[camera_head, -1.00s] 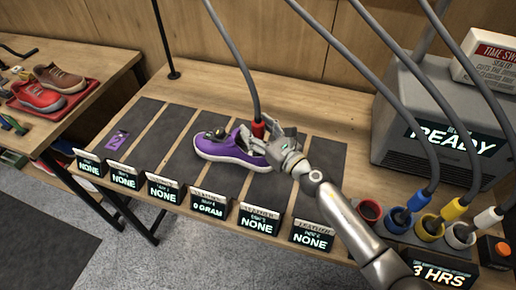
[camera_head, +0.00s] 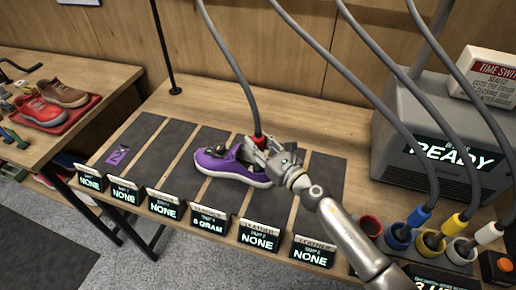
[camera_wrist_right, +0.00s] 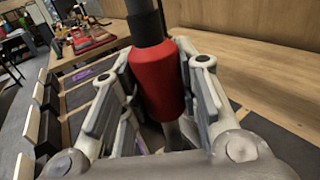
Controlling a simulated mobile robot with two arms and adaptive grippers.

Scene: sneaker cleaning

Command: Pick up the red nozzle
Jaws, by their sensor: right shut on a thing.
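The red nozzle (camera_head: 259,140) hangs on a grey hose over the heel end of a purple sneaker (camera_head: 228,168). My right gripper (camera_head: 264,153) is shut on the nozzle, with its fingers on either side. The right wrist view shows the red nozzle (camera_wrist_right: 157,80) upright between the finger pads, with its dark hose above. The nozzle's tip is mostly hidden by the gripper. A small dark object (camera_head: 215,150) sits at the sneaker's front opening. My left gripper is not in view.
Blue (camera_head: 418,216), yellow (camera_head: 455,224) and white (camera_head: 488,234) nozzles stand in holders beside an empty red-rimmed holder (camera_head: 369,226). A grey machine (camera_head: 440,120) reads READY. Small display signs (camera_head: 258,236) line the front edge. Several dark mats (camera_head: 325,180) are bare.

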